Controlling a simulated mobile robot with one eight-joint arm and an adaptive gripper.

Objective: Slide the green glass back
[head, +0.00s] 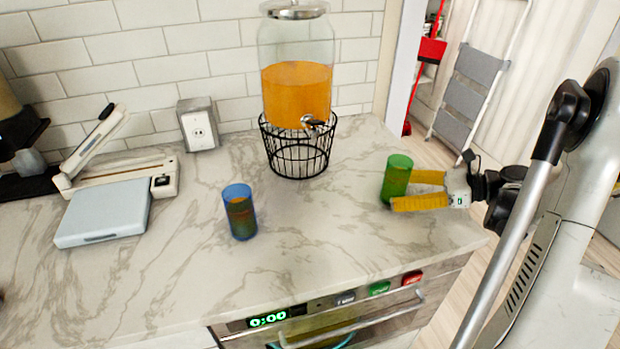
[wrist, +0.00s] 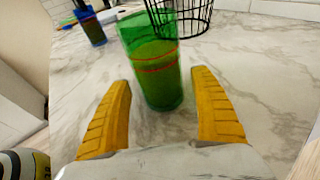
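The green glass (head: 396,179) stands upright near the right end of the marble counter. In the wrist view the green glass (wrist: 153,75) stands ahead of and between the fingertips, with a gap visible on each side. My gripper (head: 404,190) has yellow fingers and comes in from the right, low over the counter. In the wrist view my gripper (wrist: 164,100) is open, with its fingers spread wide. In the head view the near finger overlaps the lower edge of the glass. Whether a finger touches the glass I cannot tell.
A drink dispenser (head: 297,85) with orange liquid sits on a black wire stand (head: 298,155) behind and left of the green glass. A blue glass (head: 239,212) stands further left. Counter (head: 330,220) between the glasses is clear.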

